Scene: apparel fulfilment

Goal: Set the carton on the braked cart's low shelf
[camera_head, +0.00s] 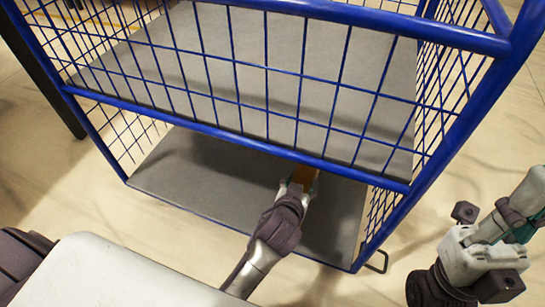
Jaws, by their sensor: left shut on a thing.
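The cart (230,137) is a blue wire-mesh cage with a grey upper deck and a grey low shelf (190,172). My left gripper (299,187) reaches in under the blue middle rail, over the right part of the low shelf. It is shut on the carton (303,175), a small orange-brown piece of which shows at the fingertips. The rail and mesh hide the rest of the carton. I cannot tell whether it touches the shelf. Links of my right arm show at the lower right, but its fingers do not.
The low shelf is bare to the left of the gripper. The upper deck (270,75) above it is empty where I see it. Blue mesh sides and the right post (455,145) bound the opening. Pale floor (60,190) lies around the cart.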

